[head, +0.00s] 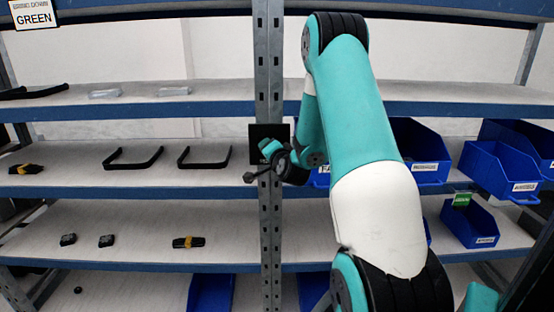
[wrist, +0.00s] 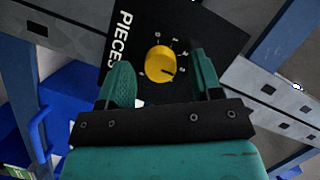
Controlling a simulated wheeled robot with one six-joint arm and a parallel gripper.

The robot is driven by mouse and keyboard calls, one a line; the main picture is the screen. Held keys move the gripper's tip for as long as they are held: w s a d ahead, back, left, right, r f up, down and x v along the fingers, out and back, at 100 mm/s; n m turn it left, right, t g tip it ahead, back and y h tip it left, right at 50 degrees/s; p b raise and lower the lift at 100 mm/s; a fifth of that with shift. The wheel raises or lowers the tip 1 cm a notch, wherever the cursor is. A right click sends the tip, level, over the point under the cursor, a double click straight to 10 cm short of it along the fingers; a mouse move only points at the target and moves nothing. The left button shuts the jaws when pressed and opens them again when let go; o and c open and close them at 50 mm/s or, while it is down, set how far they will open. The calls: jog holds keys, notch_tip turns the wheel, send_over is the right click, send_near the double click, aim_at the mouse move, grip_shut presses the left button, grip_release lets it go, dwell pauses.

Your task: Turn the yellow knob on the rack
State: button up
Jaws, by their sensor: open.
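The yellow knob (wrist: 161,60) sits on a black panel (wrist: 195,28) with white dial marks and the word "PIECES", in the wrist view. A dark pointer line shows on the knob's face. My gripper (wrist: 165,75) is open, with one teal finger to the left of the knob and one to the right. I cannot tell whether either finger touches it. In the head view the black panel (head: 262,131) is fixed to the rack's grey upright (head: 270,225). My gripper (head: 262,165) is in front of the panel there, and the knob is hidden.
The rack has several blue-edged shelves (head: 130,267). Blue bins (head: 490,165) stand on the right shelves, some behind my arm. Black handles (head: 205,163) and small black parts (head: 188,242) lie on the left shelves. The left shelves have bare room between these parts.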

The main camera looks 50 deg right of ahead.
jog(key=b+v, duration=1.7)
jog(key=b, duration=0.1)
